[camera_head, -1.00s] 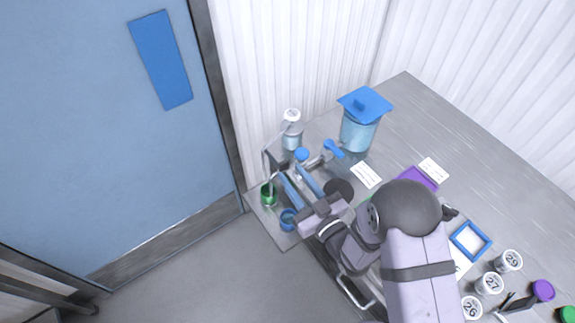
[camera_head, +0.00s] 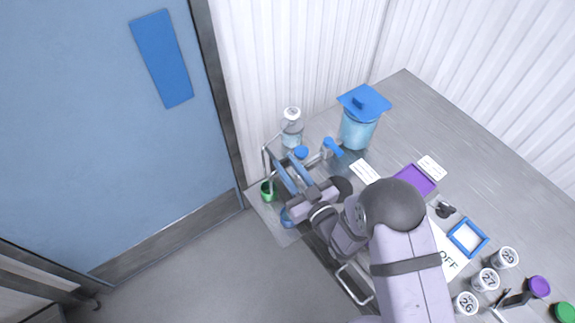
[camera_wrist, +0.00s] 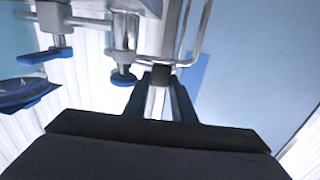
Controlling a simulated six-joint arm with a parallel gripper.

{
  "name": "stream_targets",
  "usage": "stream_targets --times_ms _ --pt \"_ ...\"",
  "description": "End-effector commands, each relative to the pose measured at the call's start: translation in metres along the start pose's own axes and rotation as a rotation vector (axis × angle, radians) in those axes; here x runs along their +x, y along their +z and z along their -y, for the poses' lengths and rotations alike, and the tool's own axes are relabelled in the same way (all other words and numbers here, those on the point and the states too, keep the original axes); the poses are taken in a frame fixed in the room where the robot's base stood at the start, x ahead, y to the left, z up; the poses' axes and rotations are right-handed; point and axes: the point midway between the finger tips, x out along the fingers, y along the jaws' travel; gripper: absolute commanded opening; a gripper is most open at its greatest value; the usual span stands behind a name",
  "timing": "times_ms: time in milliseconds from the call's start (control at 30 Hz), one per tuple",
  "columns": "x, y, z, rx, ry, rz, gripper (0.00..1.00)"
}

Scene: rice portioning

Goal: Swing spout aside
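The spout is a thin bent metal tube (camera_head: 265,158) at the far left end of the bench, rising beside a green-based part (camera_head: 267,191). In the wrist view the spout (camera_wrist: 200,35) shows as a bright curved tube with a dark collar, just beyond my fingertips. My gripper (camera_head: 283,166) reaches toward it with two blue-edged fingers held apart. In the wrist view the fingers (camera_wrist: 161,95) stand on either side of a narrow bright strip; I cannot tell whether this is the tube or the background. Blue-handled valves (camera_head: 302,152) sit right of the spout.
A clear bottle (camera_head: 292,132) stands behind the valves, and a blue-lidded container (camera_head: 359,125) stands right of them. A blue cup (camera_head: 286,217) is by the front edge. A purple block (camera_head: 415,181), blue frame (camera_head: 467,238) and numbered cups (camera_head: 486,280) lie rightward. A wall closes the back.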

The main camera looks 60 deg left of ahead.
Motion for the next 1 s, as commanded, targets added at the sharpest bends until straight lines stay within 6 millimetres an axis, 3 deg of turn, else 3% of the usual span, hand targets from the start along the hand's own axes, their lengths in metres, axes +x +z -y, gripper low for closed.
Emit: stream_targets --times_ms 367,1000 --pt "0.006 0.002 0.004 0.001 0.092 -0.001 0.00" --pt "0.029 0.002 0.005 0.002 0.477 -0.002 0.00"
